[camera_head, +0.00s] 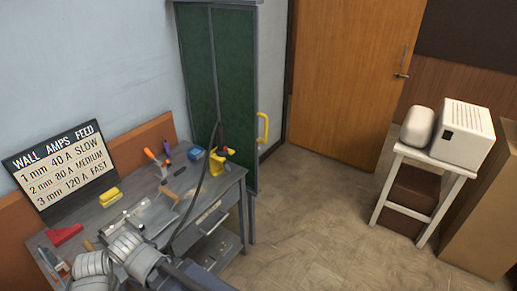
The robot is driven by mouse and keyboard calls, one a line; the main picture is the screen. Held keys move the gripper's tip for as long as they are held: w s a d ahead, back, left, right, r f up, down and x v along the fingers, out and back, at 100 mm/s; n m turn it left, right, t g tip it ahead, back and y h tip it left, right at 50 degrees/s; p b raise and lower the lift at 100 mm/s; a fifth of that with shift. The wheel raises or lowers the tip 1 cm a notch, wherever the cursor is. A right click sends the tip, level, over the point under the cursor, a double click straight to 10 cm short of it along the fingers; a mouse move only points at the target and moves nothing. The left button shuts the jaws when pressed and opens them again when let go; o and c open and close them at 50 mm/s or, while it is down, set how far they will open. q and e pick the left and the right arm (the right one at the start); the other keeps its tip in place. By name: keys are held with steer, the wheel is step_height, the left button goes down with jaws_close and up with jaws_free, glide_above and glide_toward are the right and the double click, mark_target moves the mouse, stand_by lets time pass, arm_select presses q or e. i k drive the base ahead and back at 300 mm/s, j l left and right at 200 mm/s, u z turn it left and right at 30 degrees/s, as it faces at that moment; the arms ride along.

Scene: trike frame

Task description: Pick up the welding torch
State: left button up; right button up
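A thin black cable (204,176) arches over the right part of the grey workbench (230,176). It runs up to a small dark red and black piece by a yellow part (215,160) at the bench's back right corner. This looks like the welding torch in its holder, but it is too small to be sure.
Orange-handled (151,155) and purple-handled tools, a blue box (195,153), a yellow block (110,197) and a red piece (65,234) lie on the bench. A settings board (55,165) leans behind. A green cabinet (232,90) stands beyond.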

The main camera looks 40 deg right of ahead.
mark_target(221, 136)
steer(key=z, duration=1.1)
